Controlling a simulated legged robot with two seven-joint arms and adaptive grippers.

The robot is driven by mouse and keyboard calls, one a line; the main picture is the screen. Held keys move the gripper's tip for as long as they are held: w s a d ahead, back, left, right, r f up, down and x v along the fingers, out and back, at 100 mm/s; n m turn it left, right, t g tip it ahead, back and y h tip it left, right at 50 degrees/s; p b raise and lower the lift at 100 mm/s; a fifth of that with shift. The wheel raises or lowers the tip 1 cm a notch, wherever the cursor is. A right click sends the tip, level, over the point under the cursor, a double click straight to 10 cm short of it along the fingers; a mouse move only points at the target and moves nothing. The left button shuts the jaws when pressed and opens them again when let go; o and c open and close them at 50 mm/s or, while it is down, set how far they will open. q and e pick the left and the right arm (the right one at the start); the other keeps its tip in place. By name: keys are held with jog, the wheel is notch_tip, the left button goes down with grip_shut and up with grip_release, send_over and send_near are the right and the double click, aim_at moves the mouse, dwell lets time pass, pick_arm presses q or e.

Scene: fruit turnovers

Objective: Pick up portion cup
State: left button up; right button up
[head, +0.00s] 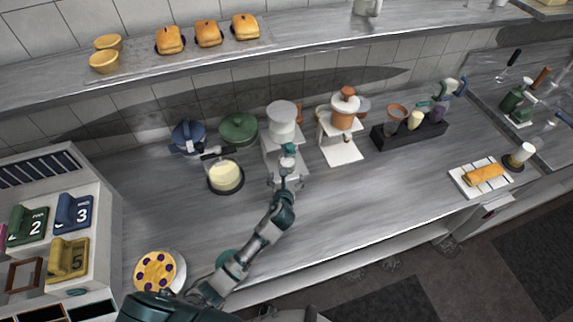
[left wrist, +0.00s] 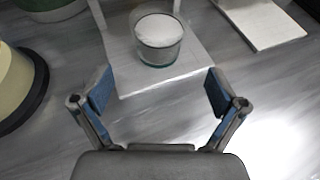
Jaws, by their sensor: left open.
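The portion cup (left wrist: 158,40) is a small clear cup with white contents. In the left wrist view it stands upright on a white dispenser base (left wrist: 185,72). My left gripper (left wrist: 160,92) is open and empty in front of it. The cup is ahead of the fingertips, roughly centred between them, and neither finger touches it. In the head view my left gripper (head: 285,183) is at the front of the white dispenser (head: 284,112). My right gripper is not in view.
A pot with cream-coloured contents (head: 226,176) is left of the gripper. A second dispenser with an orange hopper (head: 342,117) stands to the right. A dark rack (head: 408,133) is farther right. The counter is clear between the gripper and the white tray (head: 462,180).

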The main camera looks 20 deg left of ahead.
aim_at(288, 161)
pick_arm(q)
jog(key=x, duration=0.3)
jog(key=shift+w+d, duration=0.25)
jog(key=shift+d, duration=0.1)
jog(key=shift+w+a, duration=0.15)
jog(key=shift+w, duration=0.1)
jog(key=w, duration=0.1)
jog(key=w+a+f, duration=0.1)
jog(key=w+a, duration=0.1)
jog(key=shift+w+f+b, duration=0.2)
jog(key=shift+w+b, duration=0.05)
jog(key=shift+b, duration=0.1)
jog(key=shift+w+f, duration=0.2)
jog(key=shift+w, duration=0.1)
jog(key=shift+w+a, duration=0.1)
jog(key=shift+w, duration=0.05)
jog(key=shift+d+r, duration=0.1)
jog(key=shift+d, duration=0.25)
jog(key=c, duration=0.4)
jog(key=shift+d, duration=0.1)
jog(key=c, duration=1.2)
jog(key=shift+o, duration=0.2)
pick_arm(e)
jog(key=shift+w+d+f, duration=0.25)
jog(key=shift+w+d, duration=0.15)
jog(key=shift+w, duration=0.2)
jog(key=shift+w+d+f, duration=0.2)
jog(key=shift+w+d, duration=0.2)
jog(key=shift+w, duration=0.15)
